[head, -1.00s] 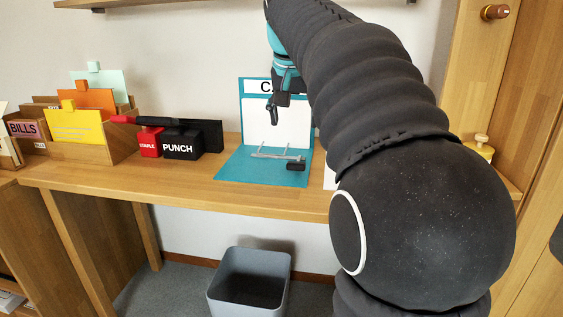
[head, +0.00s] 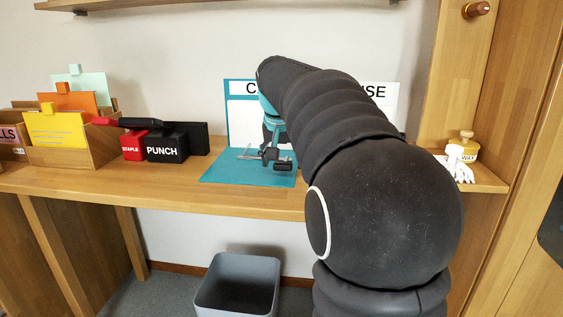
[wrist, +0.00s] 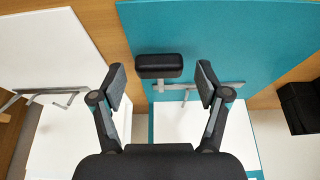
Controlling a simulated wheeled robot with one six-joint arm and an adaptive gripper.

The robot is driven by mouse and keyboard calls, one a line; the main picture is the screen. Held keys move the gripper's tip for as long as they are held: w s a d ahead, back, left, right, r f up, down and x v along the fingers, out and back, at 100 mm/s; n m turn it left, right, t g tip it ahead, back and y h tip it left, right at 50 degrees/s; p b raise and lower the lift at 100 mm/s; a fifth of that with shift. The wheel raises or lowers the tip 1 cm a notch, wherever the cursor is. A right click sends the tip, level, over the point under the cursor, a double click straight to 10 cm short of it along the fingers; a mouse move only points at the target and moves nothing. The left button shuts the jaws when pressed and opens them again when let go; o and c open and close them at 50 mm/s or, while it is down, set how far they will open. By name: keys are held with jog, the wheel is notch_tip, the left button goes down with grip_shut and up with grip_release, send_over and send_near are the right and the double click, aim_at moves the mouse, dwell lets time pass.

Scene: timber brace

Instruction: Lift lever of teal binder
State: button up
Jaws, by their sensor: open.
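The teal binder (head: 212,170) lies open on the desk, its back cover upright against the wall. It also shows in the wrist view (wrist: 240,40). Its metal ring mechanism ends in a lever with a black tip (head: 283,166). In the wrist view the black lever tip (wrist: 158,66) is just beyond my gripper, between the lines of its two fingers. My gripper (head: 268,158) is open and empty, low over the binder beside the lever. The wrist view shows my gripper (wrist: 161,85) with its fingers apart. Part of the binder is hidden behind my arm.
A black punch (head: 166,146) and red stapler (head: 133,144) stand left of the binder. Folders in a wooden box (head: 90,150) are farther left. A second white-paged binder (wrist: 50,50) lies beside the teal one. A wax jar (head: 466,147) stands at right. A grey bin (head: 238,285) is below.

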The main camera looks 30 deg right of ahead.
grip_shut()
jog(key=shift+a, duration=0.1)
